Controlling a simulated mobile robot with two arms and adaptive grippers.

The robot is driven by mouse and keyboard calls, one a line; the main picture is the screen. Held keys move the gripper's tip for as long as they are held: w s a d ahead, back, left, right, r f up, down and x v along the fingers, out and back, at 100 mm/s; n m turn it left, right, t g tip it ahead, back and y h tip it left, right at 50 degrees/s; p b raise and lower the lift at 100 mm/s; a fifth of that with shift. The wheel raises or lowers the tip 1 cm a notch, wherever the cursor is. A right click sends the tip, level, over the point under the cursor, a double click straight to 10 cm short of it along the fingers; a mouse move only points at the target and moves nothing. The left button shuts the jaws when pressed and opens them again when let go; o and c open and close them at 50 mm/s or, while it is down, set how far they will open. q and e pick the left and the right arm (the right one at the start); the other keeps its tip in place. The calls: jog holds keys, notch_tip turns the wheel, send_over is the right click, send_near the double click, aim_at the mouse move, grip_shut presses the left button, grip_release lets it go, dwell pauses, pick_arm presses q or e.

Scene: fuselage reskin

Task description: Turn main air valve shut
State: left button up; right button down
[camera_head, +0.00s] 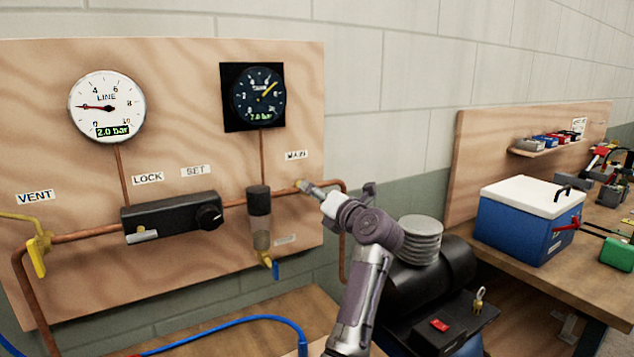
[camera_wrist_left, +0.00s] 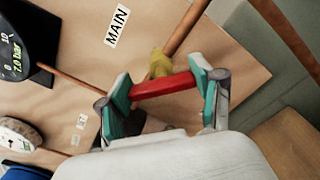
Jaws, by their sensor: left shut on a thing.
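The main air valve has a brass-yellow body (camera_wrist_left: 160,63) on a copper pipe (camera_wrist_left: 186,27), below the MAIN label (camera_wrist_left: 117,26) in the left wrist view. Its red handle (camera_wrist_left: 163,86) lies between the teal finger pads of my left gripper (camera_wrist_left: 163,91), which is shut on it. The handle sits at an angle across the pipe's line. In the head view my left gripper (camera_head: 307,187) is at the valve under the MAIN label (camera_head: 296,155) and largely hides the handle. My right gripper is not in view.
The white line gauge (camera_head: 107,105) and dark main gauge (camera_head: 253,96) both read 2.0 bar. A black regulator box (camera_head: 165,219), yellow vent valve (camera_head: 38,255) and filter bowl (camera_head: 260,219) are left of my gripper. A black compressor (camera_head: 432,275) and blue cooler (camera_head: 519,228) stand right.

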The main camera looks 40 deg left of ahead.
pick_arm(q)
jog(key=m+p, duration=0.8)
jog(key=p, duration=0.2)
jog(key=shift+p, duration=0.35)
jog(key=shift+f+m+p, duration=0.1)
jog(key=shift+m+p, duration=0.7)
jog(key=shift+p, duration=0.3)
jog(key=shift+f, duration=0.1)
jog(key=o, duration=1.2)
jog(key=shift+w, duration=0.1)
jog(key=shift+c, duration=0.2)
